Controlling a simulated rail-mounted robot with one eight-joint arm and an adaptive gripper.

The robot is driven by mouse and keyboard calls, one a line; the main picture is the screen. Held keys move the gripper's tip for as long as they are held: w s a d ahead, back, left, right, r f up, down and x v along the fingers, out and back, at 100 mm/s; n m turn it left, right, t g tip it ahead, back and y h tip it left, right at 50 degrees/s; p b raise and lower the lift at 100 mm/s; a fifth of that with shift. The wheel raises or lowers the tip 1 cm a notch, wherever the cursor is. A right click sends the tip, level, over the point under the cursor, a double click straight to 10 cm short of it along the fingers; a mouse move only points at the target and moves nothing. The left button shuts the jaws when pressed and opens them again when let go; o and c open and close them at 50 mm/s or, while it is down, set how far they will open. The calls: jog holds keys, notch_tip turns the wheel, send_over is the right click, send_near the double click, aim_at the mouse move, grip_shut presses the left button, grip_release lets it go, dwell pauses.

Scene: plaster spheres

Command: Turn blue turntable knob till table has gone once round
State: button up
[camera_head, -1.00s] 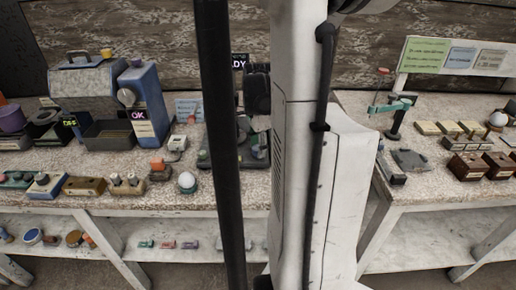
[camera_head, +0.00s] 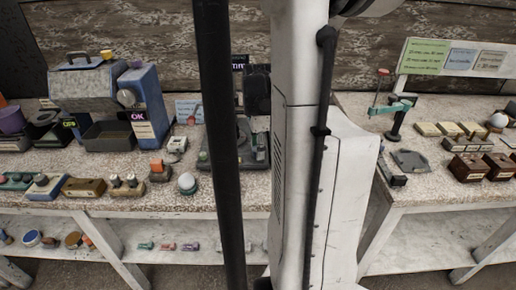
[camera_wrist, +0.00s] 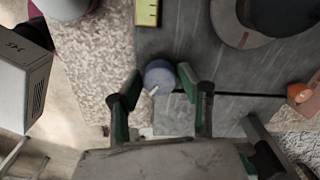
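The blue-grey knob (camera_wrist: 160,76) sits at the near edge of a dark grey base plate (camera_wrist: 210,55) in the wrist view. My gripper (camera_wrist: 158,80) is open, its two green-and-black fingers on either side of the knob. The right fingertip is very near the knob; I cannot tell whether it touches. A gap shows at the left finger. The round grey turntable (camera_wrist: 232,28) is at the top right, with a dark object on it. In the head view the turntable base (camera_head: 203,158) is partly hidden by my black pole; my gripper's fingertips are not clear there.
An orange button (camera_wrist: 299,93) is at the right of the wrist view and a yellow-green piece (camera_wrist: 147,12) at the top. A lit display (camera_head: 240,64) behind is partly hidden.

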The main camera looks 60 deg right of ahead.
jog(key=shift+o, duration=1)
notch_tip(320, 180, up, 12)
dwell(0.4)
